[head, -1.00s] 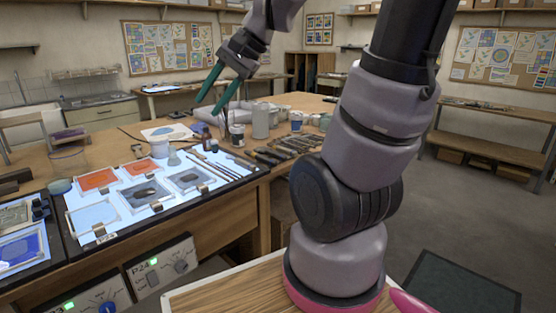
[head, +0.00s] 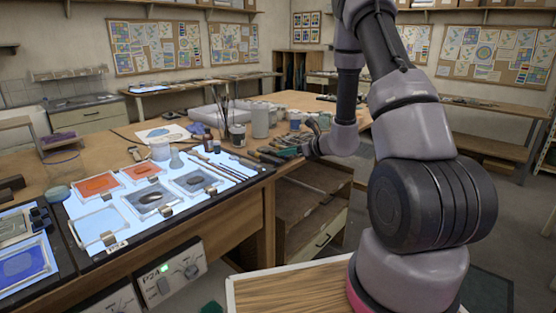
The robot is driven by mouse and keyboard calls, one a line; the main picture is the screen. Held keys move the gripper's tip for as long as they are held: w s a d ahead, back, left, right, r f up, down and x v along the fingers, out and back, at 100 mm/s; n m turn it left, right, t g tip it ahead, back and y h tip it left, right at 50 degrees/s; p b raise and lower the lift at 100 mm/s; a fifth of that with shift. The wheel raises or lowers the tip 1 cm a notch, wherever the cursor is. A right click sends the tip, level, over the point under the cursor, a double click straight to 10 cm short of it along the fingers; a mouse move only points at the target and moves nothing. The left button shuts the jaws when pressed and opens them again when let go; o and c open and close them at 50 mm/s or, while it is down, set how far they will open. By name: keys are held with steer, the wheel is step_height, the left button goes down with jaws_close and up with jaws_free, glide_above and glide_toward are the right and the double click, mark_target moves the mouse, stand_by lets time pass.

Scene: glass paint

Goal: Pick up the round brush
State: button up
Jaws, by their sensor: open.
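Several thin brushes (head: 222,166) lie side by side at the right end of the lit panel (head: 122,218). More brushes stand upright in a jar (head: 238,138) behind it. I cannot tell which one is the round brush.
Glass panes with orange (head: 97,186) and dark paint lie on the lit panel. A row of hand tools (head: 268,156) lies right of it. Pale jars (head: 260,120) stand behind. Open shelving (head: 305,205) is below the bench edge. A wooden board (head: 285,290) is in front.

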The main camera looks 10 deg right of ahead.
mark_target(268, 156)
steer(key=x, duration=0.4)
steer(key=shift+w+f, duration=0.3)
steer(key=shift+f, duration=0.05)
steer(key=shift+f+x, duration=0.15)
steer(key=shift+x, duration=1.35)
steer(key=shift+f+x, duration=0.15)
steer(key=shift+x, duration=1.3)
steer(key=shift+d, duration=0.15)
jaws_close()
